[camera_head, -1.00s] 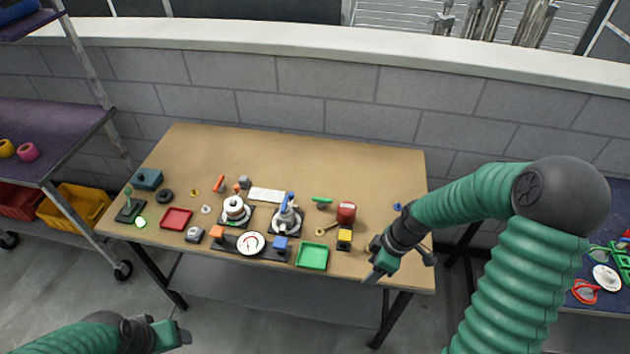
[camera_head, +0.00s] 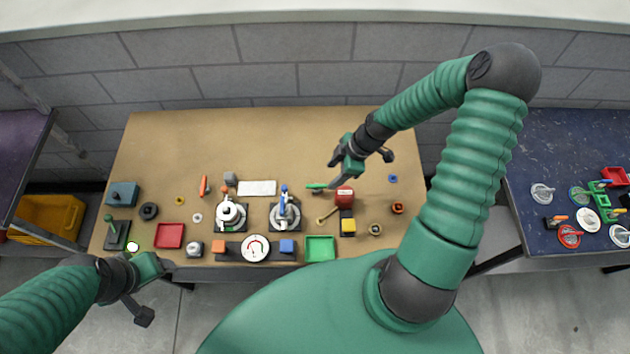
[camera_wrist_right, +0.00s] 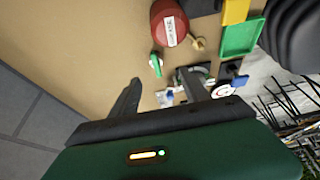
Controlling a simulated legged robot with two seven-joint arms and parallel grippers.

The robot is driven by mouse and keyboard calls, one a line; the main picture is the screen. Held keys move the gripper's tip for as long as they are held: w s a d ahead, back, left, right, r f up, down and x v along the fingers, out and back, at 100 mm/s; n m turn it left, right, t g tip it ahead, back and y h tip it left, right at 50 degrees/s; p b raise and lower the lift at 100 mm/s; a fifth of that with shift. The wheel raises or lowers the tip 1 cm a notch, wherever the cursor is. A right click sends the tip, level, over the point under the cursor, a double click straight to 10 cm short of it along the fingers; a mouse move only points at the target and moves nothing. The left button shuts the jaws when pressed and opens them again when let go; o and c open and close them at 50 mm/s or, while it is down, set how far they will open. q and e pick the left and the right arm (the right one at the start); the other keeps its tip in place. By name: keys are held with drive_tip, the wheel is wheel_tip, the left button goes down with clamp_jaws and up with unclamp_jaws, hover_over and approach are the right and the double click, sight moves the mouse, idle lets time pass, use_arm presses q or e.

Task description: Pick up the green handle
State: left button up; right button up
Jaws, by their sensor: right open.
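The green handle (camera_head: 316,186) lies on the tan table (camera_head: 250,140), just left of a red cylinder (camera_head: 344,195). It also shows in the right wrist view (camera_wrist_right: 156,63), beyond and roughly between the two fingers. My right gripper (camera_head: 334,172) is open and empty above the table, just behind and right of the handle in the head view. In the right wrist view its fingers (camera_wrist_right: 160,92) stand apart. My left gripper (camera_head: 150,290) is low at the front left, off the table's front edge; its jaw opening is unclear.
Left of the handle stand two round valve-like fixtures (camera_head: 230,213) (camera_head: 285,215). In front are a green tray (camera_head: 320,248), a gauge (camera_head: 256,248) and a yellow block (camera_head: 347,226). A red tray (camera_head: 170,236) lies left. The table's back half is clear.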

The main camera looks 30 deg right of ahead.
sight(317, 185)
drive_tip(key=x, duration=0.4)
drive_tip(key=shift+d+f, duration=0.1)
drive_tip(key=shift+f, duration=0.1)
drive_tip(key=shift+w+a+f+p, duration=0.15)
drive_tip(key=shift+w+a+f, duration=0.2)
drive_tip(key=shift+f, duration=0.15)
drive_tip(key=shift+w+a+f+p, duration=0.2)
drive_tip(key=shift+w+f, duration=0.15)
drive_tip(key=shift+f, duration=0.15)
drive_tip(key=p+x, duration=0.1)
drive_tip(key=x, duration=0.3)
drive_tip(key=shift+w+a+r, duration=0.15)
drive_tip(key=shift+w+a, duration=0.05)
drive_tip(key=shift+f, duration=0.35)
drive_tip(key=shift+d+f, duration=0.15)
drive_tip(key=shift+d, duration=0.05)
drive_tip(key=shift+w+d+f, duration=0.1)
drive_tip(key=shift+w, duration=0.05)
drive_tip(key=c, duration=0.4)
clamp_jaws()
